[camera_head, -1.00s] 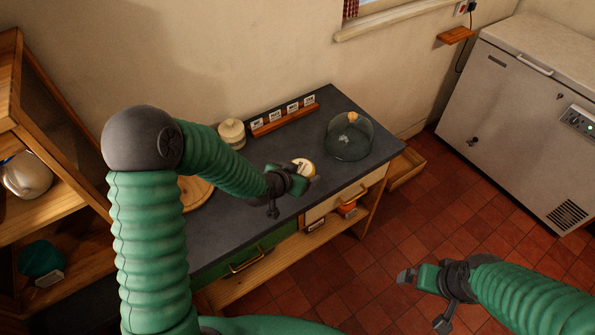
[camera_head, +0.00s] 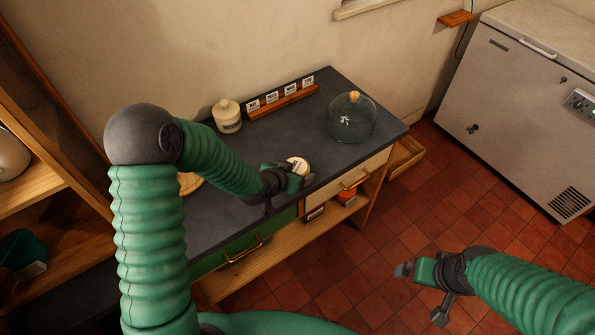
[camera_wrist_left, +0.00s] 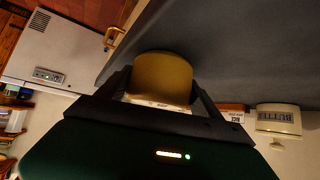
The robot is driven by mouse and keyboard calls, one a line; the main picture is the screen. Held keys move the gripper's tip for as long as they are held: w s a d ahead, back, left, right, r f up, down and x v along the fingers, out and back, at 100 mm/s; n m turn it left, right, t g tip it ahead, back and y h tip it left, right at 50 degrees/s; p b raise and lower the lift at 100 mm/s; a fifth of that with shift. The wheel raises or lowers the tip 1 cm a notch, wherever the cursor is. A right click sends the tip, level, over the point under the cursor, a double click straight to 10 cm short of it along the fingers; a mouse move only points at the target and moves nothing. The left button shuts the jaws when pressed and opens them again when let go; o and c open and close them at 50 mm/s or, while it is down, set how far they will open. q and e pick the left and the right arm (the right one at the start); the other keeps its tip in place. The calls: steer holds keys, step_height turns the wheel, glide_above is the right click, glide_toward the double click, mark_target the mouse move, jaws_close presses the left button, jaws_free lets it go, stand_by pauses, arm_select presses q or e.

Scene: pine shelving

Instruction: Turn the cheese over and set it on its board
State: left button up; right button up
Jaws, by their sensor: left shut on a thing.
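The cheese (camera_head: 298,164) is a small round yellow piece with a pale label. My left gripper (camera_head: 301,178) is shut on it near the counter's front edge. In the left wrist view the cheese (camera_wrist_left: 162,76) sits between the two dark fingers, its yellow side showing and a pale printed face at its lower edge. I cannot tell whether it touches the counter. A round wooden board (camera_head: 190,182) lies on the counter to the left, mostly hidden behind my left arm. My right gripper (camera_head: 404,270) is over the tiled floor, empty; its finger gap is unclear.
A glass dome (camera_head: 351,118) stands on the dark counter (camera_head: 320,135), right of the cheese. A lidded crock (camera_head: 227,117) and a wooden rack of labelled cards (camera_head: 283,100) stand at the back. Pine shelving (camera_head: 40,185) is at left, a chest freezer (camera_head: 530,110) at right.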

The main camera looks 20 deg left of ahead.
arm_select(q)
steer(key=shift+a+f, duration=0.1)
steer(key=shift+a, duration=0.4)
steer(key=o, duration=0.7)
steer(key=shift+d, duration=0.15)
steer(key=o, duration=0.5)
steer(key=shift+d, duration=0.5)
steer(key=shift+s+a+r, duration=0.3)
steer(key=shift+a+r, duration=0.05)
steer(key=p+v, duration=1.6)
steer(key=shift+d, duration=0.3)
arm_select(e)
steer(key=w+v, duration=0.1)
steer(key=v, duration=0.7)
steer(key=w+v, duration=0.2)
steer(key=v, duration=0.6)
steer(key=shift+w+a+r, duration=0.2)
steer(key=shift+w+r, duration=0.05)
steer(key=shift+r, duration=0.15)
steer(key=shift+f, duration=0.1)
